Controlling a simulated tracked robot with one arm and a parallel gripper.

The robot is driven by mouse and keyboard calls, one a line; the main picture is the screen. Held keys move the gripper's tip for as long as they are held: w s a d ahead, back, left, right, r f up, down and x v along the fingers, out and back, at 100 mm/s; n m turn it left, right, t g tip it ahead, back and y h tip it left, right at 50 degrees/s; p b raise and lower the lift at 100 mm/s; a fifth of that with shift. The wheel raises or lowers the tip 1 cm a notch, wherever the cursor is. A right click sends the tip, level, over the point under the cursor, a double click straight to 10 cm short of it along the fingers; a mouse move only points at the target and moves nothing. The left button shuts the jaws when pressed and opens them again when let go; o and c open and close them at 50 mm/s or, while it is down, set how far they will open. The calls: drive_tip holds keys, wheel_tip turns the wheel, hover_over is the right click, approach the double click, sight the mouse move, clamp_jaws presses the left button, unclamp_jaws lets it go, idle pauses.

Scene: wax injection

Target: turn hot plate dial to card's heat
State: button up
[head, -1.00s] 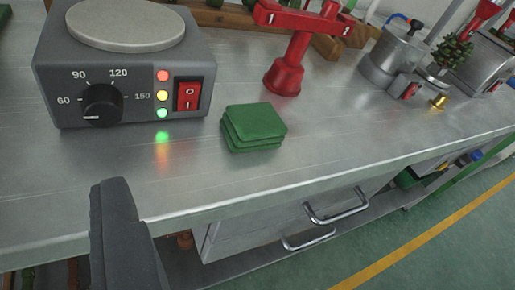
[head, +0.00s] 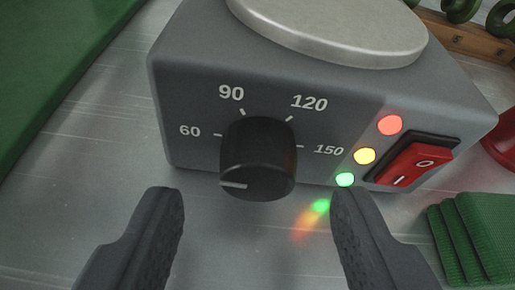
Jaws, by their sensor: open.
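The grey hot plate (head: 310,105) fills the upper middle of the head view, with a round pale plate (head: 345,25) on top. Its black dial (head: 258,158) is on the front face, with marks 60, 90, 120 and 150 around it. The dial's white line lies at its lower left, below the 60 mark. My gripper (head: 255,205) is open, its two dark fingers apart, in front of and below the dial, not touching it. No card is in view.
A red rocker switch (head: 412,163) and red, yellow and green lights sit right of the dial. A green mat (head: 45,65) lies at the left. The metal bench top is clear before the hot plate.

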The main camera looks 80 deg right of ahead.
drive_tip(key=shift+x, duration=0.9)
drive_tip(key=shift+c, duration=0.2)
drive_tip(key=c, duration=0.9)
